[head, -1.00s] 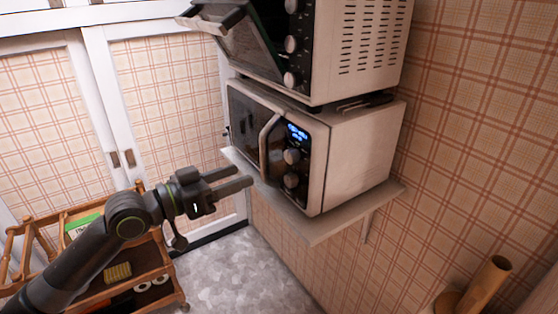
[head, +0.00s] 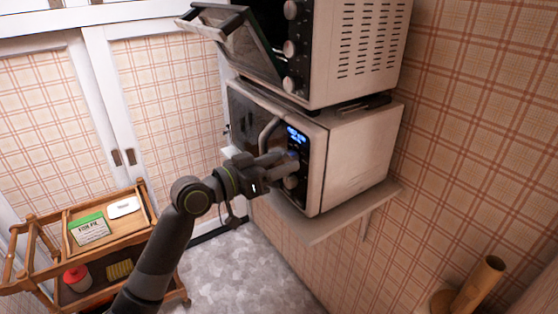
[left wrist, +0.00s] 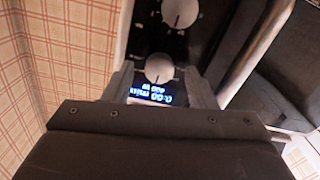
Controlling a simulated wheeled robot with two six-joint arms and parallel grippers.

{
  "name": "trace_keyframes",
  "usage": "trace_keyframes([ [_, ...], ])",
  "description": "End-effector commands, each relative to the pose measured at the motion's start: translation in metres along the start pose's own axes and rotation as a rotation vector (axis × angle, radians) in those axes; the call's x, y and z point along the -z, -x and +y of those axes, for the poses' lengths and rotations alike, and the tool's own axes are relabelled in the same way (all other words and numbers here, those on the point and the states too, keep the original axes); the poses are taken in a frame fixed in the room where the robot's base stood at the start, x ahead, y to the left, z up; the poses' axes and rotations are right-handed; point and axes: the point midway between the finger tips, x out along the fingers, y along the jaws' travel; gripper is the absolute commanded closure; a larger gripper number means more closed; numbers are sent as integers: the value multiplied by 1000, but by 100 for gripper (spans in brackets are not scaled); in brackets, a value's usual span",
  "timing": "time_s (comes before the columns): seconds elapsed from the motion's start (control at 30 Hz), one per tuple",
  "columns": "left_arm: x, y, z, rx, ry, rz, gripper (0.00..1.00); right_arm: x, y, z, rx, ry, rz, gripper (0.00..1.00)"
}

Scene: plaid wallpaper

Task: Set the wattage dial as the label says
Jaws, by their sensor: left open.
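The microwave (head: 350,150) sits on a wall shelf, its blue-lit display (head: 297,134) above two dials. My left gripper (head: 287,163) is open at the control panel, in front of the upper dial, mostly hidden in the head view. In the left wrist view, inverted, this silver dial (left wrist: 159,68) lies between the fingers; contact cannot be told. The lower dial (left wrist: 180,12) is clear of them, and the display (left wrist: 152,92) is partly covered. A green-and-white labelled packet (head: 90,229) lies on the wooden cart; its text is too small to read. My right gripper is not in view.
A toaster oven (head: 355,45) with its door tilted open (head: 235,45) stands above the microwave. The shelf (head: 315,230) juts from the plaid wall. The wooden cart (head: 150,272) holds a white box (head: 124,207) and a red-topped container (head: 77,276). Floor between is clear.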

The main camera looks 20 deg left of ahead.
Motion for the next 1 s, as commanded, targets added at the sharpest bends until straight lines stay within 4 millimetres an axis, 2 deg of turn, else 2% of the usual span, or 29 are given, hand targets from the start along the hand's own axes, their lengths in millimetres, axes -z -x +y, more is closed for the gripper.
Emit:
trace_keyframes([
  [0.33, 0, -4, 0, 0, 0, 0, 49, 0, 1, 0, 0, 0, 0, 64],
  [0.7, 0, -3, 0, 0, 0, 0, 93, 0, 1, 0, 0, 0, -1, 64],
  [1.0, 1, -3, 0, 0, 46, 0, 93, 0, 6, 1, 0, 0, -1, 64],
])
